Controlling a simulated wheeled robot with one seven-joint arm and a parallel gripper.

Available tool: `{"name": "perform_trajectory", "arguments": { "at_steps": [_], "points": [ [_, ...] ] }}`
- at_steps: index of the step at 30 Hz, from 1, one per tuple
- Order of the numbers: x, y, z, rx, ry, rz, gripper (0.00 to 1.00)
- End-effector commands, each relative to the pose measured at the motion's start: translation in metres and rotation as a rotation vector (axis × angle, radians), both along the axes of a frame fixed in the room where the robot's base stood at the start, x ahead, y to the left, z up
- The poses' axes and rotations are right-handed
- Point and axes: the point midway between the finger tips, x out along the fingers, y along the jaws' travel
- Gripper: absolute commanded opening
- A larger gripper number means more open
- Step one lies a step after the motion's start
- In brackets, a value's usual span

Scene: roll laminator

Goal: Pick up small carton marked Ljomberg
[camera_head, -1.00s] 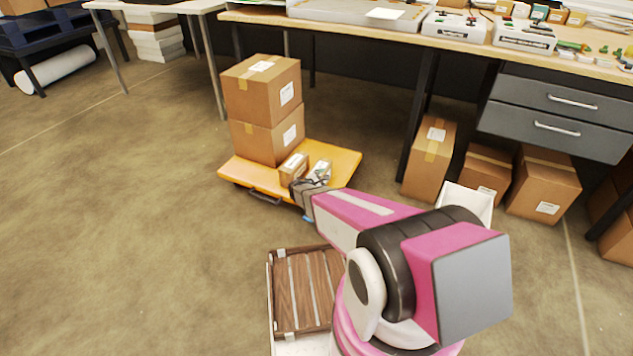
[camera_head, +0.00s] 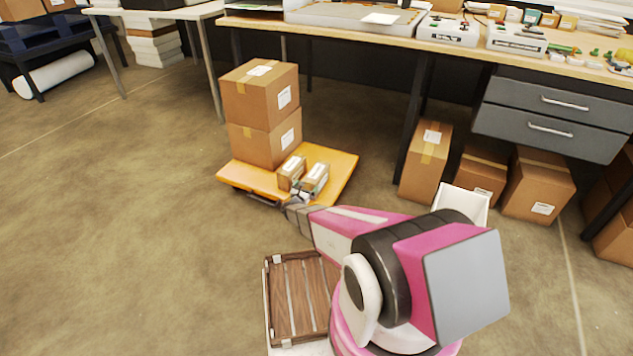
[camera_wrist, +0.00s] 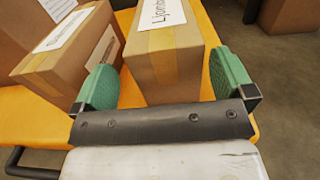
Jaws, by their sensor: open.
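The small carton marked Ljomberg (camera_wrist: 163,55) stands on the yellow platform cart between the two green finger pads of my open gripper (camera_wrist: 165,85) in the wrist view. Its white label faces up, and tan tape runs along it. A gap shows between the carton and each finger pad. In the head view the carton (camera_head: 315,178) is the right one of two small cartons, with my gripper (camera_head: 298,200) at its near side. The other small carton (camera_head: 291,172) is close on the left; it also shows in the wrist view (camera_wrist: 70,48), beside the left finger.
Two larger stacked cartons (camera_head: 262,115) stand on the cart (camera_head: 340,170) behind the small ones. A slatted wooden crate (camera_head: 300,295) is near my base. More cartons (camera_head: 425,160) stand under the workbench. The floor to the left is clear.

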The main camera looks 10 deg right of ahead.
Motion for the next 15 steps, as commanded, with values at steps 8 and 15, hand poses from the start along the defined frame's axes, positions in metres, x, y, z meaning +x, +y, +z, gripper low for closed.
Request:
{"name": "perform_trajectory", "arguments": {
  "at_steps": [8,15],
  "points": [
    [0.020,-0.018,0.004,0.001,-0.002,-0.002,1.00],
    [0.041,-0.034,0.005,0.000,-0.001,-0.001,1.00]
  ]
}}
